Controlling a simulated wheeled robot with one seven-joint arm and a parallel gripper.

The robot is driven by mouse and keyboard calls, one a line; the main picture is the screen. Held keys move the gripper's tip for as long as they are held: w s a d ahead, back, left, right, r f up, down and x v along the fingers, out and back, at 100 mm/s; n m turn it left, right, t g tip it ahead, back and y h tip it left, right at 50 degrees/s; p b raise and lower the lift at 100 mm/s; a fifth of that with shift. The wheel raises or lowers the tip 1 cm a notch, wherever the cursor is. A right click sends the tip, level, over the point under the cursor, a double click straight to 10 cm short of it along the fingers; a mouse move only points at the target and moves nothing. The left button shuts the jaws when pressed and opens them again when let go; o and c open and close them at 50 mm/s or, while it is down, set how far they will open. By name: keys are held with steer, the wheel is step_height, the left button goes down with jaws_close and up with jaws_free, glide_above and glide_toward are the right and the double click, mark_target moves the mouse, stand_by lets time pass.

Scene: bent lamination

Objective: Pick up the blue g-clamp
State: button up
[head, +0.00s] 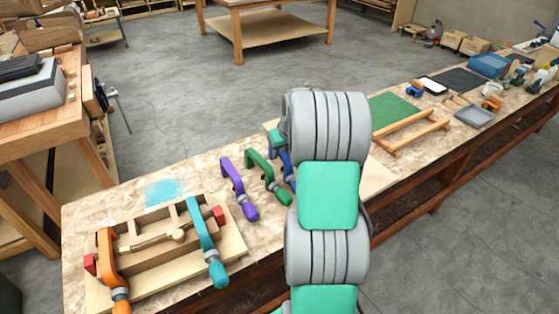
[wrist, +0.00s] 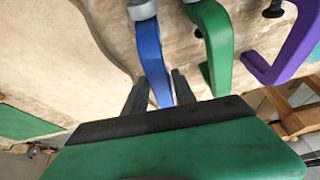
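The blue g-clamp (wrist: 149,50) is in the upper middle of the wrist view, with its grey end at the top edge. Its blue bar runs down between the two black fingers of my gripper (wrist: 160,77). The fingers stand apart, with a gap visible on the right of the bar; whether the left finger touches it I cannot tell. In the head view the blue clamp (head: 286,172) is mostly hidden behind my arm, and my gripper is hidden there too.
A green clamp (head: 262,175) lies close beside the blue one, with a purple clamp (head: 238,190) further left. Orange (head: 107,262) and teal (head: 201,235) clamps sit on a wooden form at the bench's left. A green mat (head: 392,112) and wooden frame (head: 412,132) lie right.

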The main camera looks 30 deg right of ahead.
jaws_close()
steer(key=shift+r, duration=0.1)
steer(key=shift+r, duration=0.45)
steer(key=v, duration=0.1)
steer(key=b+v, duration=0.1)
steer(key=v, duration=0.1)
steer(key=shift+w+r, duration=0.2)
steer(key=shift+r, duration=0.05)
steer(key=s+r, duration=0.2)
steer(key=s+a+r+b, duration=0.1)
steer(key=s+r, duration=0.1)
steer(key=shift+a+r, duration=0.15)
steer(key=shift+r, duration=0.25)
steer(key=s+a+r+p, duration=0.3)
steer(key=s+r, duration=0.5)
steer(key=r, duration=0.2)
steer(key=shift+s, duration=0.3)
